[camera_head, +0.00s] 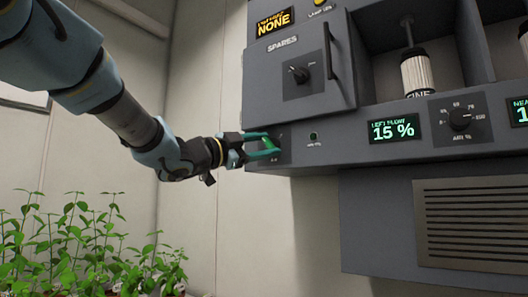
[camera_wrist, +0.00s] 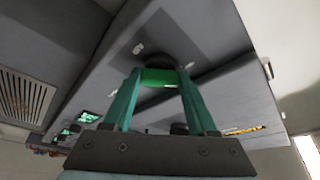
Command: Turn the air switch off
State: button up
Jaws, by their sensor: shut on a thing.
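The air switch shows as a green piece (camera_head: 268,144) on a dark plate at the lower left corner of the grey cabinet. My gripper (camera_head: 272,146) reaches it from the left, with its teal fingers shut around the green piece. In the wrist view the green piece (camera_wrist: 159,77) sits between the two fingertips (camera_wrist: 160,80), in front of a dark round base. The fingers hide parts of the switch and its labels, so its position cannot be read.
Above is a SPARES door (camera_head: 298,75) with a knob and a projecting handle (camera_head: 331,52). Leafy plants (camera_head: 85,250) stand below my arm.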

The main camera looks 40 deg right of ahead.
jog(key=shift+f+n+t, duration=0.1)
jog(key=shift+n+t, duration=0.2)
jog(key=shift+n, duration=0.5)
jog(key=o, duration=1.4)
jog(key=shift+c, duration=0.2)
jog(key=shift+a+b, duration=0.1)
jog(key=shift+b, duration=0.2)
jog(key=b+v, duration=0.3)
jog(key=v, duration=0.7)
jog(key=shift+a+f, duration=0.25)
jog(key=shift+w, duration=0.1)
